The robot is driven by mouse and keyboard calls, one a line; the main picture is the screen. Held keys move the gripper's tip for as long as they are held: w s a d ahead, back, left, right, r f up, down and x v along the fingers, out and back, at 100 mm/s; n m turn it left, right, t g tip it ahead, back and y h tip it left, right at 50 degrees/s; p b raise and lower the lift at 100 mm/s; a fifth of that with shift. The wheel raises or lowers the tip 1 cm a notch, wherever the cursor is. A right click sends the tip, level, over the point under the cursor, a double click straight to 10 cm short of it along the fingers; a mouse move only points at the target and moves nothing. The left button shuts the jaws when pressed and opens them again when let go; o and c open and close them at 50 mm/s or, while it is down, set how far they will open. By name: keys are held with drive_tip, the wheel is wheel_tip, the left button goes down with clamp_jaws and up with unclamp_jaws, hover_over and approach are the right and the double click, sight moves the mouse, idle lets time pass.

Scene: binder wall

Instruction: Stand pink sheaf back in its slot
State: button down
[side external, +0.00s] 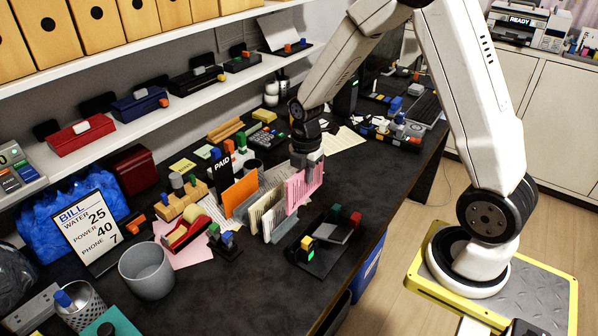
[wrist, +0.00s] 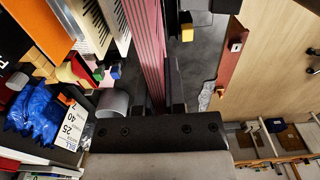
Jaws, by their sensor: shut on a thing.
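The pink sheaf (side external: 303,189) is upright in my gripper (side external: 306,160), at the right end of the desk sorter (side external: 272,232). My gripper is shut on its upper edge. In the wrist view the pink sheaf (wrist: 146,45) runs down between the fingers (wrist: 158,95). The sorter holds an orange sheaf (side external: 240,193) and white sheaves (side external: 267,212) to the left of the pink one. I cannot tell whether the lower edge of the pink sheaf is inside a slot or beside the sorter.
A black stand with small coloured blocks (side external: 325,240) is close in front of the sorter. A grey cup (side external: 146,270), a red tape dispenser (side external: 186,232) and a bill sign (side external: 88,226) stand to the left. Papers (side external: 343,140) lie behind.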

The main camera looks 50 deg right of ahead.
drive_tip(key=w, duration=1.8)
drive_tip(key=shift+w+a+f, duration=0.1)
drive_tip(key=shift+f, duration=2.7)
drive_tip(key=shift+f, duration=0.1)
drive_tip(key=shift+f, duration=2.65)
drive_tip(key=shift+f, duration=1.75)
drive_tip(key=shift+f, duration=0.3)
drive_tip(key=shift+f, duration=0.3)
